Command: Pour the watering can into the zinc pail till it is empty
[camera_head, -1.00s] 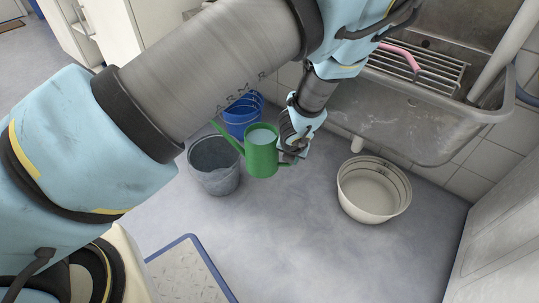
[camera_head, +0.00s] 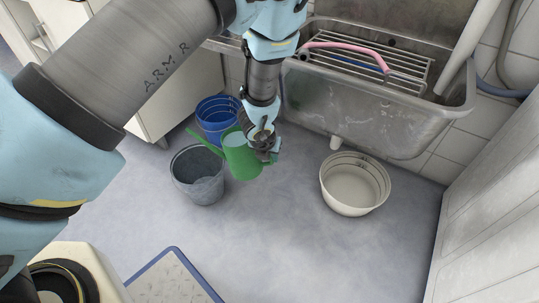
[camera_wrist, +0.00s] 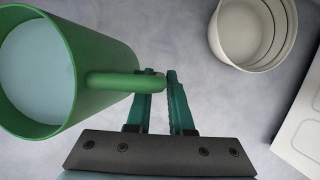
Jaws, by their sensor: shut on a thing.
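The green watering can (camera_head: 243,162) is held in the air, tilted a little, with its spout pointing left over the zinc pail's rim. In the wrist view the can (camera_wrist: 108,68) shows pale water inside. My gripper (camera_head: 266,156) is shut on the can's handle; the fingers also show in the wrist view (camera_wrist: 160,98). The grey zinc pail (camera_head: 198,186) stands on the floor at the left, below the spout. No stream of water is visible.
A blue bucket (camera_head: 212,113) stands behind the pail. A cream basin (camera_head: 354,203) stands on the floor to the right, under the metal sink (camera_head: 380,118). A blue-edged mat (camera_head: 172,279) lies in front. The floor between is clear.

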